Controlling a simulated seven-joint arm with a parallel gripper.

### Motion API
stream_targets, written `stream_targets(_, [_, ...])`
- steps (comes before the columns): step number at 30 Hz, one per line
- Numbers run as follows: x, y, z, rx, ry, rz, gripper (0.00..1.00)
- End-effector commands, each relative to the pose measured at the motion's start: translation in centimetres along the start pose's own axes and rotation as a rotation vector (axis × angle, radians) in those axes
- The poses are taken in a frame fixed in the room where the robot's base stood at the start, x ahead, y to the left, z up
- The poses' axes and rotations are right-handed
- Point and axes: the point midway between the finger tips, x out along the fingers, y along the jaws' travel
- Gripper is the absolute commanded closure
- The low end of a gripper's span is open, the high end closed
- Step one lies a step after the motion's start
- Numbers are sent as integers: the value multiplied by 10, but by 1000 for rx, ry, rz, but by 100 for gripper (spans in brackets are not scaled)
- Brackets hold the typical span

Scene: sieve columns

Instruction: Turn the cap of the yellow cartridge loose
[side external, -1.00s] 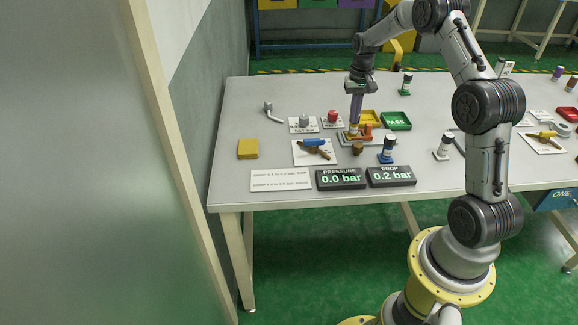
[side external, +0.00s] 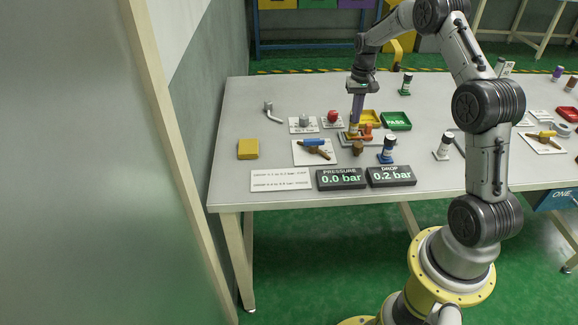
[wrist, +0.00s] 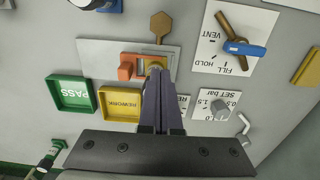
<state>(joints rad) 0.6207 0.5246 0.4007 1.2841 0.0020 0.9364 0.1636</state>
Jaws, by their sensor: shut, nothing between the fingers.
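In the side view my gripper (side external: 354,122) is upright just above the fixture (side external: 348,141).
Green PASS tray (side external: 396,121) and yellow REWORK tray (wrist: 106,101) stand close by. A valve with blue handle (wrist: 245,48), a regulator knob (wrist: 220,107) and a brown hexagonal piece (wrist: 161,22) surround the fixture. Displays read pressure 0.0 bar (side external: 341,178) and drop 0.2 bar (side external: 391,176).

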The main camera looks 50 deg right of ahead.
Motion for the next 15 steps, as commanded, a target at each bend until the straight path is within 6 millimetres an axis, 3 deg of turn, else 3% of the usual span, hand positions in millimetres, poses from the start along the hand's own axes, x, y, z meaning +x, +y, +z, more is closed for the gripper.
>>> stream_targets(15, [-4, 12, -5, 0, 19, 0, 100])
